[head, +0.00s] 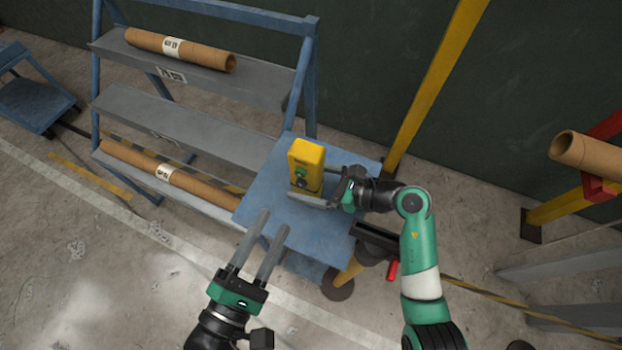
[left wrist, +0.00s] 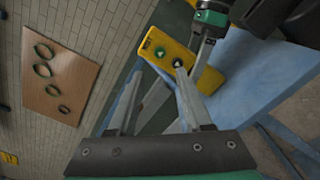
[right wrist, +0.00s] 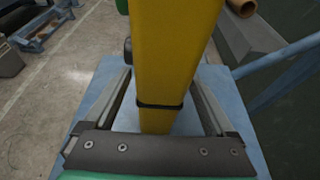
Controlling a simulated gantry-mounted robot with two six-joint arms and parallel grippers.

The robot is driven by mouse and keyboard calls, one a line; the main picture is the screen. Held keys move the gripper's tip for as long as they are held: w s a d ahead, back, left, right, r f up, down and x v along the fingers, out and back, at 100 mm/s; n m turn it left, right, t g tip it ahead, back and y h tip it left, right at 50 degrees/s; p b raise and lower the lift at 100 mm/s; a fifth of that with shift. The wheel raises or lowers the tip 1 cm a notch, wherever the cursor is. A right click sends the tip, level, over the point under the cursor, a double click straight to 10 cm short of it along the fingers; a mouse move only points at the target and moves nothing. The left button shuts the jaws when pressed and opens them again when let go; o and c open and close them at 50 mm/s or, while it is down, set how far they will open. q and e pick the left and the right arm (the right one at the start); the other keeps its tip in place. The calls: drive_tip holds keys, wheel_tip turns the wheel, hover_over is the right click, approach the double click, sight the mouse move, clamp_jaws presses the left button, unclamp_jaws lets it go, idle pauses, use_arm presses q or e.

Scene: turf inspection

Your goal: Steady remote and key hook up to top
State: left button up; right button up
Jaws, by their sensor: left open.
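The yellow remote (head: 306,155) stands on the blue tabletop (head: 262,190), with a green button and a dark knob on its face. It also shows in the left wrist view (left wrist: 200,75) and, with a dark band around it, in the right wrist view (right wrist: 165,60). My right gripper (head: 322,185) is open at the remote, its fingers on either side with narrow gaps. My left gripper (head: 272,222) is open and empty, pointing at the table's near left edge. I cannot make out a key hook.
A blue-framed rack (head: 190,115) with cardboard tubes stands behind left. A yellow post (head: 430,90) rises behind the table. Another tube (head: 588,156) sits on a red holder at right. A black part with a red piece (head: 392,270) is at the table's right edge.

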clamp_jaws()
use_arm(q)
clamp_jaws()
idle(1.8)
